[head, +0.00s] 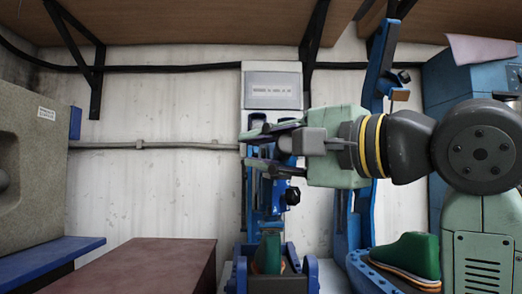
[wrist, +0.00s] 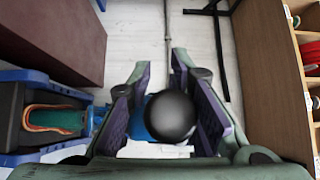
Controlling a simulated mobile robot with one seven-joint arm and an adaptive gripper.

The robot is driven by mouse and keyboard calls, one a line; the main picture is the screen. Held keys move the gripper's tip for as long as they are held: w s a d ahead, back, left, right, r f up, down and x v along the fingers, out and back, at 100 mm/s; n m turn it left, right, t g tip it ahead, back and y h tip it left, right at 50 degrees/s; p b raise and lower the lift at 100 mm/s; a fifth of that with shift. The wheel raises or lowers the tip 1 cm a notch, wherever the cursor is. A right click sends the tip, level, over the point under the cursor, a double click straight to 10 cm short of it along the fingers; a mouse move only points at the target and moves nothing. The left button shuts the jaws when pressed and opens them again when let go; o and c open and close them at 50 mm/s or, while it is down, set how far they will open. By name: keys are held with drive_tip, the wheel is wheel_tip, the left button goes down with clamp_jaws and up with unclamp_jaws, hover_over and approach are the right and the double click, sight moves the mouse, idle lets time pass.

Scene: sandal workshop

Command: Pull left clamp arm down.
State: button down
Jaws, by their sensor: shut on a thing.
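The left clamp (head: 266,215) is a blue upright frame in the middle of the head view, with a pale labelled box (head: 272,85) at its top. My gripper (head: 262,148) reaches in from the right across its upper part. In the wrist view, a dark round knob (wrist: 170,115) sits between the purple finger pads, and the fingers are shut on it. A blue part (wrist: 138,125) of the clamp shows behind the knob. The clamp arm looks raised; my gripper hides part of it. A green shoe last (head: 267,255) stands in the blue holder below.
A second blue clamp arm (head: 381,65) stands raised behind my arm, above another green last (head: 408,255). A dark red block (head: 145,268) and a grey machine (head: 30,165) stand at left. A wooden shelf (head: 170,22) runs overhead. Wooden compartments (wrist: 270,75) stand at right in the wrist view.

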drive_tip(key=shift+s+d+f, duration=0.1)
drive_tip(key=shift+f, duration=0.6)
drive_tip(key=c, duration=1.7)
unclamp_jaws()
drive_tip(key=shift+d, duration=0.15)
drive_tip(key=shift+o, duration=1.3)
drive_tip(key=shift+r, duration=0.15)
drive_tip(key=shift+d, duration=0.1)
